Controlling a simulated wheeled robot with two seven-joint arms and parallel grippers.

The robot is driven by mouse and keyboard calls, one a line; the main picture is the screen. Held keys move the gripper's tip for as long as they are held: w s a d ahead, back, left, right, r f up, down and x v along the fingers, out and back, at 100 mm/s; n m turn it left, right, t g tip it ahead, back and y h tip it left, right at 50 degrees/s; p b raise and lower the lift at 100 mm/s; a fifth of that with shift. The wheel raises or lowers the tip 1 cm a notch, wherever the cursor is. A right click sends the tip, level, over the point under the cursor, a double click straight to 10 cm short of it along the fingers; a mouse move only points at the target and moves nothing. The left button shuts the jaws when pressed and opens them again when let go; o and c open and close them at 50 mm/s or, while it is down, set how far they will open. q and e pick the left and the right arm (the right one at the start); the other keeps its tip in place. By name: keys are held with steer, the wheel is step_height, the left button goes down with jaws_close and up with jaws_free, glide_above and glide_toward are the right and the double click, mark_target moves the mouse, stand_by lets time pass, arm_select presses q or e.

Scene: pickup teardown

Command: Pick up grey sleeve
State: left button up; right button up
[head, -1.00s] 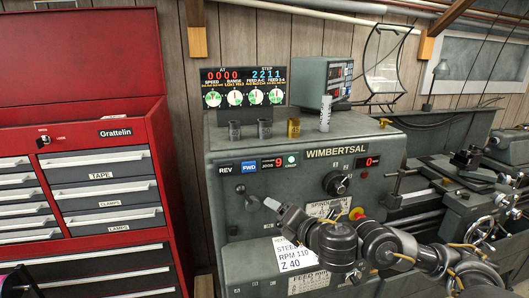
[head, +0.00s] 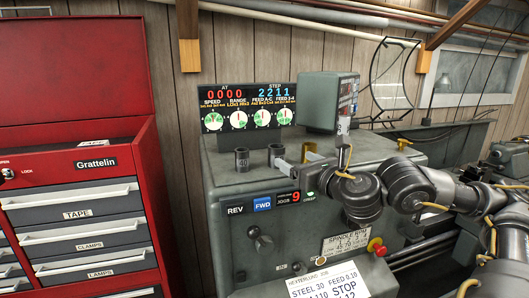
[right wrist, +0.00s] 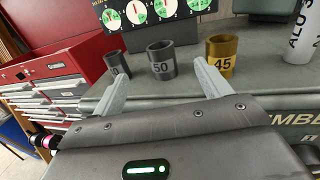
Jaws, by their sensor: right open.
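Two dark grey sleeves stand upright on top of the lathe's headstock: one marked 40 (head: 242,159) (right wrist: 118,66), and a wider one marked 50 (head: 274,153) (right wrist: 161,61). The task's words fit both. My right gripper (head: 311,160) is open and empty at the headstock's front top edge. In the right wrist view, its two pale fingers (right wrist: 161,72) frame the 50 sleeve, which stands beyond the tips and looks untouched. In the head view, one finger reaches close to the base of that sleeve. My left gripper is not in view.
A gold sleeve (right wrist: 221,58) marked 45 stands right of the 50 sleeve, partly behind my right gripper in the head view. A pale ALU cylinder (right wrist: 302,42) is farther right. The readout panel (head: 247,108) stands behind. A red tool chest (head: 85,190) is at left.

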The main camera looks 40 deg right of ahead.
mark_target(282, 149)
steer(key=w, duration=0.3)
steer(key=shift+d+r, duration=0.2)
steer(key=shift+w+d+f, duration=0.1)
steer(key=shift+w, duration=0.5)
steer(key=shift+w+d+f, duration=0.1)
steer(key=shift+w, duration=0.5)
steer(key=shift+w+r, duration=0.2)
steer(key=w, duration=0.1)
steer(key=w+p, duration=0.1)
steer(key=w, duration=0.3)
steer(key=shift+d, duration=0.4)
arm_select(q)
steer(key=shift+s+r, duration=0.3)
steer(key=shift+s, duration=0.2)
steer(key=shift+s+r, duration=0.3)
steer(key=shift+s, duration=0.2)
arm_select(e)
steer(key=shift+s, duration=0.2)
